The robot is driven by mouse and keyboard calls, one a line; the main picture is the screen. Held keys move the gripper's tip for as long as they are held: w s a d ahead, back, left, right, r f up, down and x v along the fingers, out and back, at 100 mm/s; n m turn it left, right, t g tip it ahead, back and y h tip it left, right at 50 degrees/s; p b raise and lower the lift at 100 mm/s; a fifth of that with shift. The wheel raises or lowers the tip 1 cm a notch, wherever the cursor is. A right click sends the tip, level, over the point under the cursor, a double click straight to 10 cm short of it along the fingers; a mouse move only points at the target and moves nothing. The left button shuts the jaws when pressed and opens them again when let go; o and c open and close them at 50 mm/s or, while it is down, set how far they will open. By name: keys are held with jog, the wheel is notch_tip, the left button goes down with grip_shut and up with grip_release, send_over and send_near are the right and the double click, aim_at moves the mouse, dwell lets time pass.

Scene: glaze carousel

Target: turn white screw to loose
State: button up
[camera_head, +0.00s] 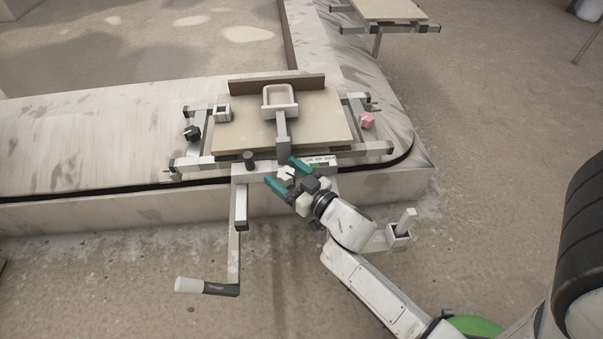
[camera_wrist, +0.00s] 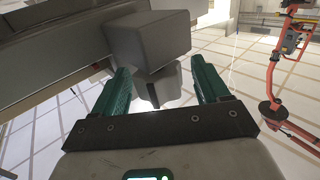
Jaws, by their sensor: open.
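The white screw (camera_head: 286,173) is a small star-shaped knob at the front middle of the carousel fixture, below the upright post. My gripper (camera_head: 282,173) is open, with its two green fingers on either side of the white screw. In the wrist view, a pale, shaded knob-like piece (camera_wrist: 160,86) sits between the open fingers of my gripper (camera_wrist: 159,72), below a grey block (camera_wrist: 150,40). Whether the fingers touch it cannot be told. The screw's shaft is hidden.
A pink knob (camera_head: 367,120) is at the fixture's right, a black knob (camera_head: 192,133) at its left. A pale tray (camera_head: 280,101) stands on the post (camera_head: 282,135). A crank (camera_head: 206,287) hangs front left. An orange stand (camera_wrist: 272,80) shows at the right in the wrist view.

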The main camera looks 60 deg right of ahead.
aim_at(286, 173)
notch_tip(286, 173, up, 3)
jog(key=shift+r+p, duration=0.15)
jog(key=shift+p, duration=0.7)
jog(key=s+a+r+p, duration=0.3)
jog(key=s+r, duration=0.6)
jog(key=s, duration=0.4)
jog(key=shift+s+a+r+p, duration=0.15)
jog(key=shift+s+a+p, duration=0.1)
jog(key=shift+a+p, duration=0.25)
jog(key=shift+d, duration=0.1)
